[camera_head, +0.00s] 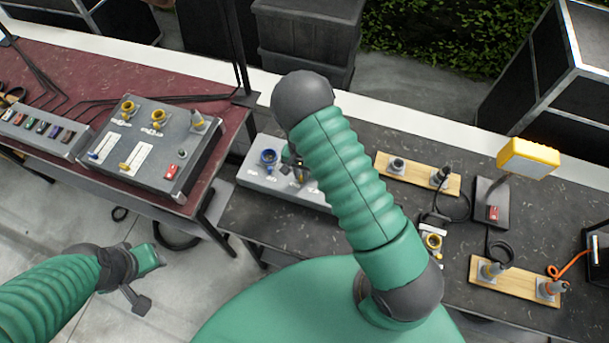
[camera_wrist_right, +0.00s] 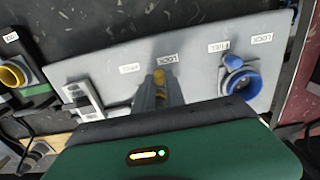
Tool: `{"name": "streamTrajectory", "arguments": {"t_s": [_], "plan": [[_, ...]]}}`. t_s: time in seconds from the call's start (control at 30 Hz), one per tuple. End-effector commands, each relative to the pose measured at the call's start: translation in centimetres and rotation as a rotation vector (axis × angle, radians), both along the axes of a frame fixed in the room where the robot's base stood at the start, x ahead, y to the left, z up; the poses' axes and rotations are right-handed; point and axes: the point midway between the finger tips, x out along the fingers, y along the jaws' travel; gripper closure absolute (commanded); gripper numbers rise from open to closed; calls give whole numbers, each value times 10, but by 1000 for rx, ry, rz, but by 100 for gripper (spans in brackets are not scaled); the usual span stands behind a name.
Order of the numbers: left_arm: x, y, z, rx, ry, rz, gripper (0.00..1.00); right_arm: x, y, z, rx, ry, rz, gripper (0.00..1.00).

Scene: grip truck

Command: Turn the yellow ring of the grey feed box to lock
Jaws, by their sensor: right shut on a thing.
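The grey feed box (camera_head: 255,178) lies on the dark table, partly hidden behind my right arm. In the right wrist view its panel (camera_wrist_right: 120,82) shows a blue socket (camera_wrist_right: 240,82), a white switch and small labels, one reading LOCK. My right gripper (camera_head: 294,160) is over the box. In the right wrist view my right gripper (camera_wrist_right: 160,88) is shut on the yellow ring (camera_wrist_right: 160,76), of which only a small part shows between the fingers. How far the ring is turned cannot be told. My left gripper (camera_head: 143,277) hangs open and empty above the floor.
A larger grey box (camera_head: 150,175) with yellow rings stands on the red table (camera_head: 70,75) at left. Wooden boards (camera_head: 385,172) with connectors, a yellow lamp (camera_head: 528,157) and cables lie right of my arm. A gap separates the tables.

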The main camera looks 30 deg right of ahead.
Motion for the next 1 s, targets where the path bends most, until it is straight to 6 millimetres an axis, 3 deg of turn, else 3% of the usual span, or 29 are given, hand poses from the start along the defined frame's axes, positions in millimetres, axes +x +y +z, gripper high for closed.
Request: {"name": "streamTrajectory", "arguments": {"t_s": [0.3,0.83,0.87,1.0], "plan": [[0,0,-2,0,0,0,64,5,3,-1,1,2,-125,100],[0,0,-3,0,0,0,64,7,3,-1,2,3,-150,100],[0,0,-3,0,0,0,64,7,3,-1,2,2,-150,82],[0,0,-3,0,0,0,64,7,3,-1,1,2,-149,64]]}}
